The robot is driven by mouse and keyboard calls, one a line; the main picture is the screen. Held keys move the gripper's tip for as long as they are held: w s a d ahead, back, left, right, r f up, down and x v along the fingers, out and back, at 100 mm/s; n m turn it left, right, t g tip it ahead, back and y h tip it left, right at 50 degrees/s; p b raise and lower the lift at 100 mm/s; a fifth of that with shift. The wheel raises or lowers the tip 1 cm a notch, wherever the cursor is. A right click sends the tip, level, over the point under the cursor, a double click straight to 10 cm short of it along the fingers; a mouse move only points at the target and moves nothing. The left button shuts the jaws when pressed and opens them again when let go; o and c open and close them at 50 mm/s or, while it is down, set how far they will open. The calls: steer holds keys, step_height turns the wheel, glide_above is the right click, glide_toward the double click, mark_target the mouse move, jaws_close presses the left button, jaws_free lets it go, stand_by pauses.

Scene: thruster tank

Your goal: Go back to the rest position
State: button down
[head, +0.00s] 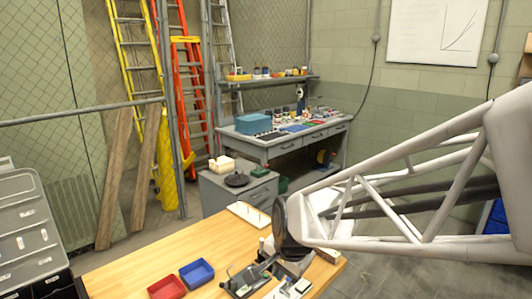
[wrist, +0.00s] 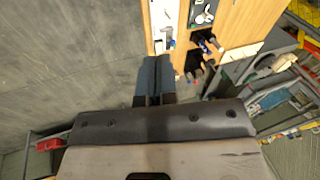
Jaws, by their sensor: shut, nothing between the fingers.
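My gripper (wrist: 153,62) shows in the wrist view with its two blue-grey fingers together and nothing between them. The fingers point toward the top of the picture. They are over or beside the left edge of the wooden table (wrist: 238,22), with grey floor to their left. In the head view my pale lattice arm reaches in from the right, and its dark round end part hangs over the right part of the wooden table (head: 205,247). I cannot make out the fingertips clearly there.
A red tray (head: 167,288) and a blue tray (head: 197,273) lie at the table's front. A white flat board (head: 248,214) lies at its back edge. Small items crowd the table under my arm. A grey cabinet (head: 215,196) and a workbench (head: 290,142) stand behind. The table's left part is clear.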

steer(key=s+d+r+n+h, duration=0.1)
steer(key=s+d+r+n, duration=0.2)
steer(key=s+d, duration=0.4)
steer(key=s+d+r+n+h, duration=0.1)
steer(key=s+d+n, duration=0.3)
steer(key=s+d, duration=0.4)
steer(key=shift+s+r+g, duration=0.3)
steer(key=shift+s+r, duration=0.3)
steer(key=shift+r, duration=0.3)
